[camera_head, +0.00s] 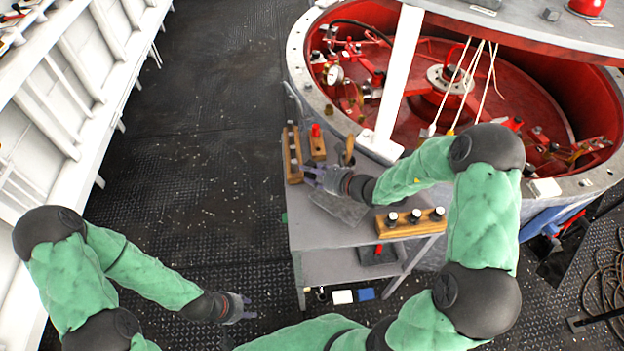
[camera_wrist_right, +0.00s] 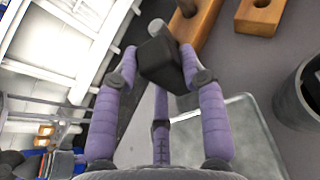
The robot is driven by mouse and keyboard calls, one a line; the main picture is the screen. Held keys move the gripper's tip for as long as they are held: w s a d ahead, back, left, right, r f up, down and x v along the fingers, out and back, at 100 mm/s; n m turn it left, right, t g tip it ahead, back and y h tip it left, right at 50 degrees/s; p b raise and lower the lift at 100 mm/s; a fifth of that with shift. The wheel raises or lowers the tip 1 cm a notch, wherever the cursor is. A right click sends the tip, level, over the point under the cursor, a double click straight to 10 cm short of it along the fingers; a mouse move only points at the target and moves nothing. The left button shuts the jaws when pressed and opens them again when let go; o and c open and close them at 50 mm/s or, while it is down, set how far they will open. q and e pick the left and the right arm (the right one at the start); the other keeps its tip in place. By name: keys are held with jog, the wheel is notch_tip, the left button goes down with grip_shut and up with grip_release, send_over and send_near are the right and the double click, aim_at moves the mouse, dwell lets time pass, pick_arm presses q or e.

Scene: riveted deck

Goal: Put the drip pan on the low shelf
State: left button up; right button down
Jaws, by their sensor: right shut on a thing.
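A shallow grey metal pan, which looks like the drip pan (camera_head: 345,208), lies on the top of the cart (camera_head: 318,235). Its rim and corner show in the right wrist view (camera_wrist_right: 262,135). The low shelf (camera_head: 328,266) is beneath the cart top. My right gripper (camera_head: 312,176) is over the left part of the cart top, beside the pan's far edge. It is shut on a dark block (camera_wrist_right: 160,62) with a grey end. My left gripper (camera_head: 246,307) is low at the left of the cart, away from it; its finger opening is too small to judge.
Wooden racks (camera_head: 292,152) and (camera_head: 408,224) stand on the cart top, with a grey cup (camera_wrist_right: 312,95) nearby. A dark tray (camera_head: 378,254) with a red item sits on the right of the low shelf; its left part is bare. A red round housing (camera_head: 590,95) stands behind.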

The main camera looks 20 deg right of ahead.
aim_at(312, 178)
jog(key=shift+w+f+b, duration=0.15)
jog(key=shift+f+b, duration=0.45)
jog(key=shift+f, duration=1.15)
jog(key=c, duration=0.7)
grip_release()
